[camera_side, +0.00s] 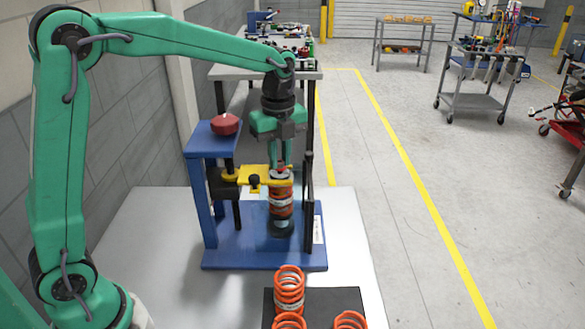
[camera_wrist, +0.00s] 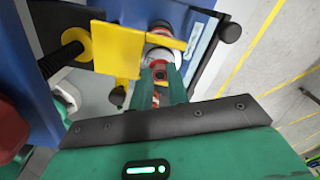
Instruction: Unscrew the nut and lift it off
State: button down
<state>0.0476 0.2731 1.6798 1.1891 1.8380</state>
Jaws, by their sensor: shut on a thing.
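My gripper (camera_side: 281,160) points straight down over the blue fixture (camera_side: 262,255). It is shut on the small nut (camera_wrist: 160,70) at the top of the upright strut; the fingers hide most of the nut. The nut looks reddish with a dark centre in the wrist view, where my gripper (camera_wrist: 160,88) reaches it from below. The strut's orange spring (camera_side: 281,205) stands in the fixture under the fingers. A yellow clamp (camera_side: 258,175) sits beside the strut top, and also shows in the wrist view (camera_wrist: 118,50).
A dark red knob (camera_side: 226,124) tops the fixture's blue post, left of my gripper. Dark uprights stand right of the strut. Several loose orange springs (camera_side: 289,285) stand on a black mat (camera_side: 322,300) in front. The grey table (camera_side: 150,235) is clear to the left.

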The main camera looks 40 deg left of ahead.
jog(key=shift+n, duration=0.5)
jog(key=shift+n, duration=2)
jog(key=shift+r, duration=0.25)
jog(key=shift+r, duration=0.7)
jog(key=shift+r, duration=0.3)
jog(key=shift+r, duration=1.1)
jog(key=shift+r, duration=0.1)
